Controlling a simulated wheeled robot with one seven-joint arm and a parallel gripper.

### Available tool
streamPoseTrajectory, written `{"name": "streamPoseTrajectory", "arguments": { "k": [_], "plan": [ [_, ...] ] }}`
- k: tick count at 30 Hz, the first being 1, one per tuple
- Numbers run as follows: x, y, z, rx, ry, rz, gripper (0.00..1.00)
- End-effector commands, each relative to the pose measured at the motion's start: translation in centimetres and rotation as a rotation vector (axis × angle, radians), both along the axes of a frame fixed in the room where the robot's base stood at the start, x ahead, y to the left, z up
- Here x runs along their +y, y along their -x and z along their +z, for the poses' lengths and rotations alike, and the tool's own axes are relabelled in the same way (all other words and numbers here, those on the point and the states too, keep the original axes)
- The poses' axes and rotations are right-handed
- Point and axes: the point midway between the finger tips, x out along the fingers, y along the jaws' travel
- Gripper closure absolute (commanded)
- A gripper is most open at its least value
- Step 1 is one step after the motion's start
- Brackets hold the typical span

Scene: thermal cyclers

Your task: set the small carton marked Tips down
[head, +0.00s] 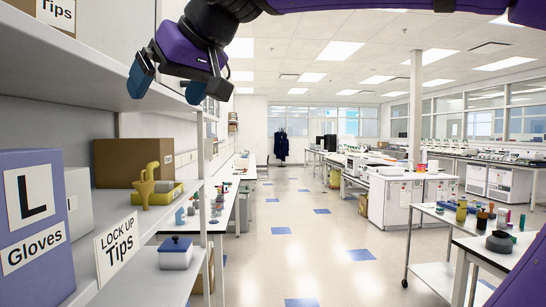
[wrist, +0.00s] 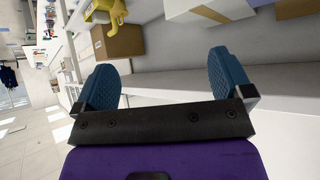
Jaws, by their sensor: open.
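The small brown carton marked Tips (head: 52,12) sits on the top shelf at the upper left in the head view, cut off by the picture's edge. It rests on the shelf board (head: 90,62) and is apart from my gripper. My gripper (head: 166,90) is open and empty, hanging to the right of the carton near the shelf's front edge. In the wrist view the two blue fingers (wrist: 165,62) stand wide apart with nothing between them. A brown box (wrist: 300,8) shows at that view's upper right; I cannot tell whether it is the Tips carton.
The shelf below holds a purple-white Gloves box (head: 30,215), a larger brown box (head: 128,162) and a yellow item (head: 150,185). A LOCK UP Tips sign (head: 117,248) hangs on its edge. The aisle floor (head: 300,240) is clear; a cart (head: 440,275) stands at right.

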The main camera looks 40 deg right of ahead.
Motion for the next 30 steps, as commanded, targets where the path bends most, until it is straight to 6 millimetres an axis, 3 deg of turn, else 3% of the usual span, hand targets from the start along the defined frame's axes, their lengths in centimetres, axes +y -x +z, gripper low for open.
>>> {"name": "streamPoseTrajectory", "arguments": {
  "k": [1,6,9,13,18,30],
  "plan": [
    [-1.7,1.3,-3.3,0.047,0.012,-0.037,0.02],
    [-6.1,5.8,-14.0,0.196,0.037,-0.146,0.02],
    [-7.9,8.6,-19.5,0.273,0.046,-0.194,0.02],
    [-9.3,11.5,-24.5,0.345,0.049,-0.239,0.02],
    [-10.0,13.2,-27.3,0.385,0.051,-0.261,0.02],
    [-10.0,13.3,-27.4,0.387,0.051,-0.261,0.02]
  ]
}}
